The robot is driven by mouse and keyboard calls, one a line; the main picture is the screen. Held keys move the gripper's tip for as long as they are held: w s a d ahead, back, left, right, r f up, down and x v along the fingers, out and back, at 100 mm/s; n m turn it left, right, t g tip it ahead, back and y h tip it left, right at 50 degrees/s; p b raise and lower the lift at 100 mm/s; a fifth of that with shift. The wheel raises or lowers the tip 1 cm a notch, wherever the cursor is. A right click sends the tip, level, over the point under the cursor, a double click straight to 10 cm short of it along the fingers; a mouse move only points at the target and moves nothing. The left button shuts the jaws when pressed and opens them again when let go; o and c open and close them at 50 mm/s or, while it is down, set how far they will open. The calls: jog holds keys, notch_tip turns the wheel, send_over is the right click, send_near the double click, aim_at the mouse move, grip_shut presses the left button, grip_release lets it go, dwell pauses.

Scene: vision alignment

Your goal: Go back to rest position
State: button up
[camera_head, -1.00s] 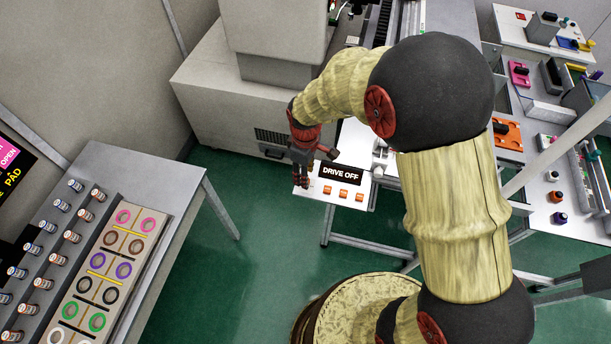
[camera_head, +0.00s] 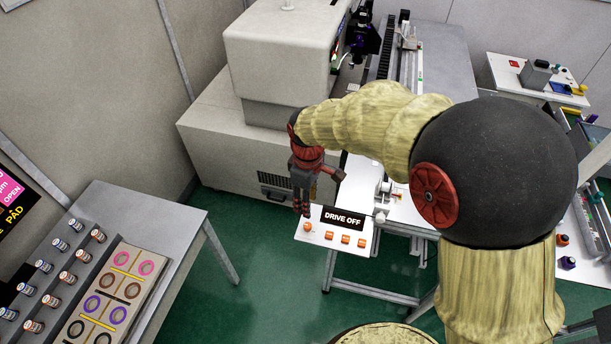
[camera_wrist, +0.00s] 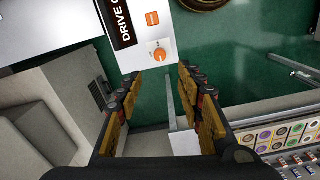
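My gripper (camera_head: 302,206) hangs pointing down at the left end of the white control panel marked DRIVE OFF (camera_head: 343,218). In the wrist view its two fingers (camera_wrist: 160,82) stand apart with nothing between them. An orange knob (camera_wrist: 160,54) on the panel's corner shows just beyond the fingertips, apart from them. Green floor lies below the gap between the fingers.
A grey table (camera_head: 190,222) at lower left bears a board of coloured rings (camera_head: 152,253) and several small jars (camera_head: 75,224). A large beige machine (camera_head: 222,150) stands behind my gripper. Green floor (camera_head: 255,285) is clear between the table and the panel.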

jog(key=s+d+r+m+t+b, duration=0.2)
jog(key=s+d+m+b, duration=0.4)
jog(key=s, duration=0.3)
jog(key=s+d+r+m+t+b, duration=0.3)
jog(key=s+d+r+m+b, duration=0.2)
jog(key=s+d, duration=0.3)
jog(key=shift+s+d+r+m+t+b, duration=0.15)
jog(key=shift+s+d+m+t+b, duration=0.3)
jog(key=shift+s, duration=0.7)
